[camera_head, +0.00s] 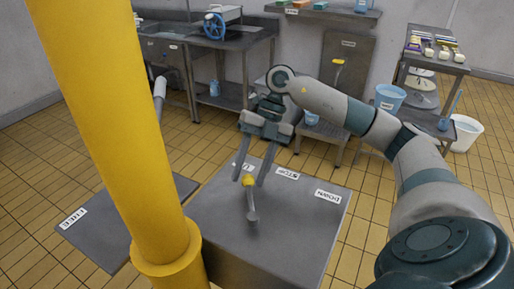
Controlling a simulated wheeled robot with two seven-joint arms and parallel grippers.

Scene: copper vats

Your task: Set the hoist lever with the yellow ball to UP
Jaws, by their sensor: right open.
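The hoist lever is a short grey handle (252,208) with a yellow ball (248,180) at its tip, on a grey metal console (220,215). The ball lies toward the far left of the console, near a label starting with U (243,167), which is partly hidden by a finger. The STOP label (287,174) and DOWN label (328,196) are to its right. My right gripper (249,183) is open, pointing down, with its two fingers on either side of the ball. I cannot tell whether a finger touches it. My left gripper is not in view.
A thick yellow post (110,110) stands close in front, left of the console. A lower grey panel with a label (74,218) is behind it.

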